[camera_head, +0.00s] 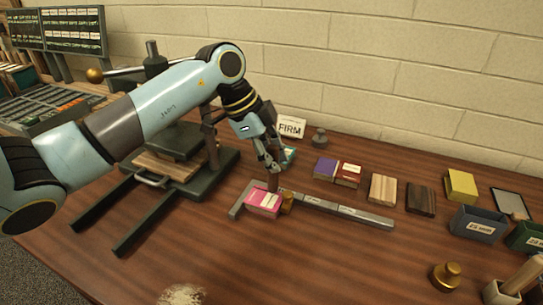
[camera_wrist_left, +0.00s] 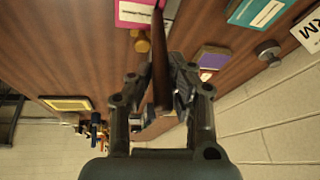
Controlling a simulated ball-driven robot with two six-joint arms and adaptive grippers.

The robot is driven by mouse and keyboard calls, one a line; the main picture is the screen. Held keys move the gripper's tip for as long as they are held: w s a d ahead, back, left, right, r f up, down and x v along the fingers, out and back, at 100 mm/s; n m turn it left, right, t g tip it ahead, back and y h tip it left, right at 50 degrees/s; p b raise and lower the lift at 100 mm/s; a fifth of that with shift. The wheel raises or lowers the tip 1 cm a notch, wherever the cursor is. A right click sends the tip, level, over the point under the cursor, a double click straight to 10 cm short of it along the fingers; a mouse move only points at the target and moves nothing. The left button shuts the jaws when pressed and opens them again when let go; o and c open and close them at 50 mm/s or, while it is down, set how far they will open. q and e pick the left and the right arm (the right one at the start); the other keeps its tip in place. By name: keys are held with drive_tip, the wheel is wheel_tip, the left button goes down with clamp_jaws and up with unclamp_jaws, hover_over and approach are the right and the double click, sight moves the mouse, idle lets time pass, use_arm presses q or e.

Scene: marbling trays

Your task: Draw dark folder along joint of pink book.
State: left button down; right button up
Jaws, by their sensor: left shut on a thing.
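The pink book (camera_head: 262,203) with a white label lies at the left end of a grey metal rail (camera_head: 340,208), beside a small brass block (camera_head: 287,203). My left gripper (camera_head: 271,163) is shut on the dark folder (camera_head: 273,182), a thin dark brown bar that points down at the book's far edge. In the left wrist view the folder (camera_wrist_left: 160,65) stands between the fingers, and its tip overlaps the edge of the pink book (camera_wrist_left: 136,14). I cannot tell whether the tip touches the joint. My right gripper is not in view.
A teal book (camera_head: 289,153) lies just behind my left gripper, near a FIRM sign (camera_head: 291,125) and a grey weight (camera_head: 319,138). Purple (camera_head: 325,168) and dark red (camera_head: 348,175) books lie to the right. A press (camera_head: 185,160) stands left. The front table is mostly clear.

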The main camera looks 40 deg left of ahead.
use_arm(q)
drive_tip(key=shift+d, duration=0.3)
drive_tip(key=shift+w+d, duration=0.1)
drive_tip(key=shift+w+d+p, duration=0.1)
drive_tip(key=shift+d+p, duration=0.2)
drive_tip(key=shift+p, duration=0.1)
drive_tip(key=shift+d, duration=0.1)
drive_tip(key=shift+w+d+p, duration=0.15)
drive_tip(key=shift+d+p, duration=0.15)
idle(0.6)
wheel_tip(320, 180, up, 7)
drive_tip(key=p, duration=0.8)
